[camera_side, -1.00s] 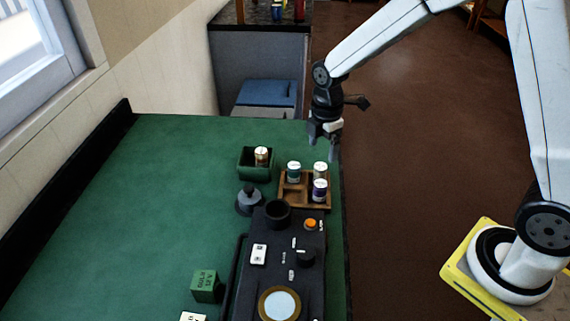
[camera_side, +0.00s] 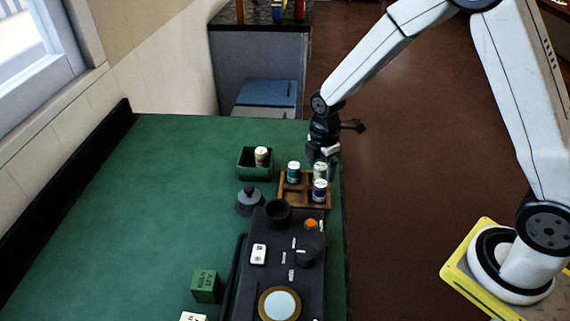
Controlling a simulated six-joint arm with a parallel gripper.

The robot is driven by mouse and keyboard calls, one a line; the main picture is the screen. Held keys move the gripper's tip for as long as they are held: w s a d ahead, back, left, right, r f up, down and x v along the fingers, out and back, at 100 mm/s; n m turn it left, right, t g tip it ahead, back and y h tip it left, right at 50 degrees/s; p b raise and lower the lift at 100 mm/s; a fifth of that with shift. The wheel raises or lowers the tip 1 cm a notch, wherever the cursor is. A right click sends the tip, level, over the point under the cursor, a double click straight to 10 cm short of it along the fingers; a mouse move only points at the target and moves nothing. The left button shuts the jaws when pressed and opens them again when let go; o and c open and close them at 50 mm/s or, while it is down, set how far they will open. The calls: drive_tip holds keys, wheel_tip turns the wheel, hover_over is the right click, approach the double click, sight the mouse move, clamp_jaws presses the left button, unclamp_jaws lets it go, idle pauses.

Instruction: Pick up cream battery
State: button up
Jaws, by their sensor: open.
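The cream battery (camera_side: 320,170) appears to be the pale one standing upright at the back right of the wooden tray (camera_side: 292,204). A teal-banded battery (camera_side: 293,173) stands to its left and a purple-banded battery (camera_side: 320,190) stands in front of it. My gripper (camera_side: 323,160) is open, pointing down, just above or behind the pale battery. Its fingertips are small and overlap the battery in the picture, so I cannot tell whether they touch or surround it.
A green box (camera_side: 257,177) holding a brown battery (camera_side: 261,156) is left of the tray. A grey knobbed piece (camera_side: 249,200) and a black device (camera_side: 264,242) with an open round socket (camera_side: 278,212) stand in front. The green table (camera_side: 150,220) is clear on the left.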

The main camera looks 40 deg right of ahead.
sight(321, 165)
idle(0.5)
clamp_jaws()
drive_tip(key=shift+r, duration=1.65)
drive_tip(key=s+r, duration=0.9)
drive_tip(key=s, duration=0.5)
drive_tip(key=shift+d+r, duration=0.2)
drive_tip(key=shift+r, duration=0.15)
